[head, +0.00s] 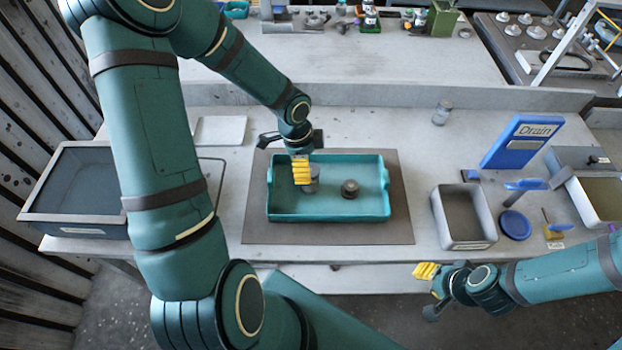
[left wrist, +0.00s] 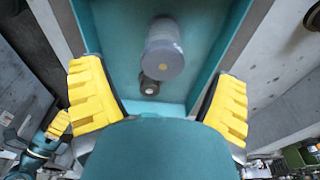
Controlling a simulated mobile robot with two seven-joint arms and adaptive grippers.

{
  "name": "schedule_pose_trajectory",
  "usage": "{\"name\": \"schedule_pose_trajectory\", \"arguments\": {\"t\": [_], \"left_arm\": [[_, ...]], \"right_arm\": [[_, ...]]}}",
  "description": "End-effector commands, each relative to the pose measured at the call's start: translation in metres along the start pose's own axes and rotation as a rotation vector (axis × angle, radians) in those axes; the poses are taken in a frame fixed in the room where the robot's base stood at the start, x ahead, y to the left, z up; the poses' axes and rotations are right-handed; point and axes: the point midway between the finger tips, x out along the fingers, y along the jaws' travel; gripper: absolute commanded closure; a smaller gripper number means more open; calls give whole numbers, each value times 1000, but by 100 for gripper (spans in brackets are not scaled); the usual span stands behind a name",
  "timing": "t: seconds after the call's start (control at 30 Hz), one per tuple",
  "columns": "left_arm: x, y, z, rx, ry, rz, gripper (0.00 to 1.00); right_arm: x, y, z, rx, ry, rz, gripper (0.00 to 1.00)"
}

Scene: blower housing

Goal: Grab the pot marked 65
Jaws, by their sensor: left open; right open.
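Two grey pots are in the teal tray (head: 330,215) on the dark mat. One pot (head: 313,184) is partly hidden behind my left gripper (head: 301,172) in the head view. The other, a short dark pot (head: 350,188), is to its right. In the left wrist view, a larger grey cylinder (left wrist: 165,48) with a faint round mark lies between the fingers' line of reach, and a smaller dark pot (left wrist: 150,86) is beside it. No number is readable. My left gripper is open, with yellow fingertips, above the tray. My right gripper (head: 428,271) is open and empty near the table's front edge.
A grey bin (head: 463,240) stands right of the mat (head: 400,225), near a blue Drain sign (head: 522,142) and a blue round lid (head: 514,224). A dark open bin (head: 75,217) is at the left. A small jar (head: 442,112) stands behind.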

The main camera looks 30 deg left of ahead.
Motion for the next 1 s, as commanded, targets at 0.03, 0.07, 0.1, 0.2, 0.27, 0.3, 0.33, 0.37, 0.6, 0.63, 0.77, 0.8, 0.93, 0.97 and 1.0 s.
{"name": "schedule_pose_trajectory", "arguments": {"t": [0.03,0.07,0.1,0.2,0.27,0.3,0.33,0.37,0.6,0.63,0.77,0.8,0.93,0.97,1.0], "left_arm": [[7,0,0,1,0,2,12],[9,0,0,1,0,1,12],[11,0,0,1,1,0,12],[16,0,-1,1,0,0,12],[21,-1,-2,1,0,1,12],[26,-1,-3,2,1,2,12],[30,-2,-3,1,1,2,12],[35,-2,-4,2,1,2,12],[63,-4,-6,0,0,1,12],[64,-4,-6,0,1,0,12],[66,-4,-6,-1,1,-1,12],[65,-4,-6,-1,1,-1,12],[65,-4,-6,-1,1,-1,27],[65,-4,-6,-1,1,-1,38],[65,-4,-6,-1,1,-1,52]], "right_arm": [[2,1,0,0,0,0,66],[2,1,0,0,0,0,66],[2,1,0,0,0,0,66],[3,1,1,0,0,0,66],[3,1,1,1,0,0,66],[4,2,1,1,1,0,66],[5,2,1,1,1,0,66],[5,2,1,1,1,0,66],[10,4,2,1,1,1,66],[10,4,2,1,1,1,66],[10,4,1,1,1,1,66],[10,4,1,1,1,1,66],[10,4,1,1,1,1,66],[10,4,1,1,1,1,66],[10,4,1,1,1,1,66]]}}
